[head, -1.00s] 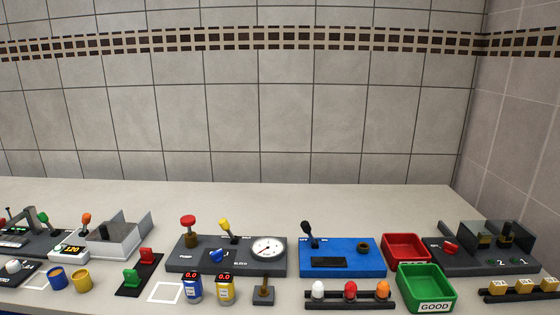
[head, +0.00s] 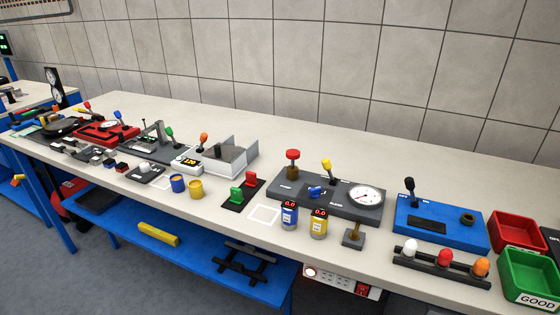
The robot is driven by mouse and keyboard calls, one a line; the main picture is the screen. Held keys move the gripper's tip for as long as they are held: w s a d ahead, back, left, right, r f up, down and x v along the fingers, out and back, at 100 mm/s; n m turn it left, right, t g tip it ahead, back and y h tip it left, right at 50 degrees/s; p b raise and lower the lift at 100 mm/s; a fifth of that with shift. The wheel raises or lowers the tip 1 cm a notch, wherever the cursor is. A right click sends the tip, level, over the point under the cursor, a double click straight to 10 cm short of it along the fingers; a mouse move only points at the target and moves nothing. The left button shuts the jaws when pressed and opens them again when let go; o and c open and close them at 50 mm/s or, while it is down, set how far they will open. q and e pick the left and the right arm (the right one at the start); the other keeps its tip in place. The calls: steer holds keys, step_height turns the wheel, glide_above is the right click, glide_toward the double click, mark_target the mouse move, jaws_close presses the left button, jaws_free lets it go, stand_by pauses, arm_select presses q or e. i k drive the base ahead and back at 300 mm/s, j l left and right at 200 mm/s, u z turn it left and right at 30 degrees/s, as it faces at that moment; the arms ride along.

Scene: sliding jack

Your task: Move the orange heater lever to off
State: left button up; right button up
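The on/off marks for this lever are too small to read. Neither of my grippers shows in the head view.
A long workbench (head: 350,155) runs across the view. A lever with a green knob (head: 169,132) is left of the orange one. Yellow (head: 195,189) and blue (head: 178,184) cups stand in front. A blue lower shelf (head: 200,245) holds a yellow bar (head: 158,234).

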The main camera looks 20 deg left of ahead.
mark_target(204, 136)
steer(key=i+j+u, duration=0.15)
steer(key=u, duration=0.2)
steer(key=i+u, duration=0.7)
steer(key=k+j, duration=0.05)
steer(key=k, duration=0.05)
